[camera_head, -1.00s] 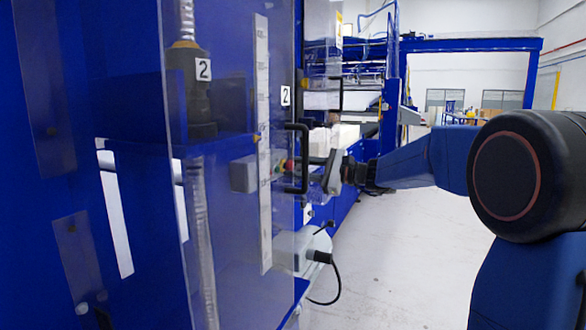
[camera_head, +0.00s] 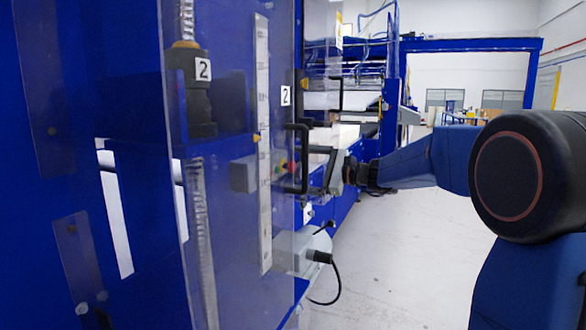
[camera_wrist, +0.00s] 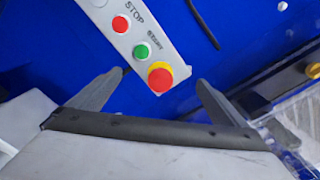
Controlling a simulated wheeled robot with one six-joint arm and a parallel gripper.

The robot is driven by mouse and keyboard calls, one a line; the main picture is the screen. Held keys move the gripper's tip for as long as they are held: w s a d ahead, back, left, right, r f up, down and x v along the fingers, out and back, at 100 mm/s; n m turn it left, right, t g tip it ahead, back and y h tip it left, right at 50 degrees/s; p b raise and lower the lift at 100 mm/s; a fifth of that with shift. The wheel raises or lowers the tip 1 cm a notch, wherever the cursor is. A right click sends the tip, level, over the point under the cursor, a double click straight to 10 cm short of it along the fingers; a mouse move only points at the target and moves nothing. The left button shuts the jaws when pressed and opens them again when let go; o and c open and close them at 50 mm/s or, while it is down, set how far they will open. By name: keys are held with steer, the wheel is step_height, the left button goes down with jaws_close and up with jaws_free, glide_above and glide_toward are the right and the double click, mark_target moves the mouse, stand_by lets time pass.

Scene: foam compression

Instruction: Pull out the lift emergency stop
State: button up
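The emergency stop, a red mushroom button on a yellow ring (camera_wrist: 160,76), sits at the lower end of a grey control box (camera_wrist: 135,35) in the wrist view. In the head view the red knob (camera_head: 292,167) shows small, through the clear panel. My gripper (camera_wrist: 160,80) is open and empty. Its dark fingers spread on the left and right of the button, apart from it in the picture. How far the fingertips are from the box in depth is hard to tell. My gripper also shows in the head view (camera_head: 318,172), just right of the black handle.
The box also carries a red STOP button (camera_wrist: 120,24) and a green START button (camera_wrist: 142,51). A black door handle (camera_head: 303,158) on a clear panel (camera_head: 230,230) stands close to my gripper. Open floor (camera_head: 420,260) lies to the right.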

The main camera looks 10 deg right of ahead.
stand_by(0.6)
steer(key=v, duration=0.7)
stand_by(0.6)
steer(key=s+a+f+n+g+h, duration=0.35)
steer(key=s+f, duration=0.35)
steer(key=s, duration=0.4)
steer(key=s+a+f+n+g+h, duration=0.2)
steer(key=s+a+f+n+h, duration=0.15)
steer(key=s+f, duration=0.45)
steer(key=s+d+f+n+h, duration=0.2)
steer(key=s+d+f+n, duration=0.1)
steer(key=s, duration=0.4)
steer(key=s+d+f+n+h, duration=0.3)
steer(key=s+d+f, duration=0.1)
steer(key=s, duration=0.4)
steer(key=s+d+f+n+h, duration=0.2)
steer(key=s+d+f+n, duration=0.1)
steer(key=s, duration=0.4)
steer(key=shift+d+f+h, duration=0.3)
steer(key=shift+d+f, duration=0.25)
steer(key=shift+f, duration=0.5)
